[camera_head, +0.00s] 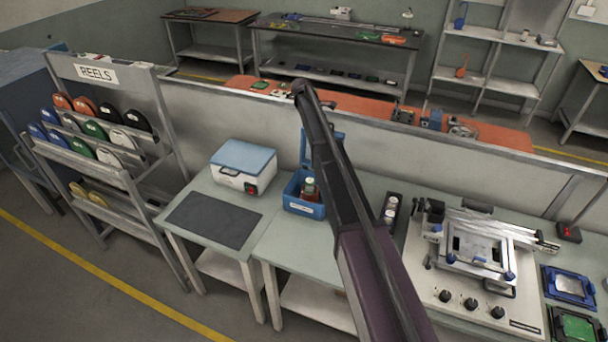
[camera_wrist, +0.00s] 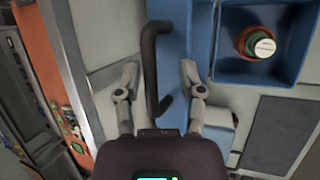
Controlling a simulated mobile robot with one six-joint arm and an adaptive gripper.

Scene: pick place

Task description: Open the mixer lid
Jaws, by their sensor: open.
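In the wrist view, the lid (camera_wrist: 175,45) shows nearly edge-on, beside the open box (camera_wrist: 285,73) and the jar (camera_wrist: 259,45). A black handle (camera_wrist: 152,70) is on the lid. My gripper (camera_wrist: 159,72) is open, with one finger on each side of the handle and gaps showing. In the head view, my arm hides the gripper.
A white box with a blue lid (camera_head: 245,158) stands left of the mixer, behind a dark mat (camera_head: 213,220). A holder with small jars (camera_head: 391,209) and a white printer-like fixture (camera_head: 480,255) are to the right. A low partition (camera_head: 225,108) runs behind the bench.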

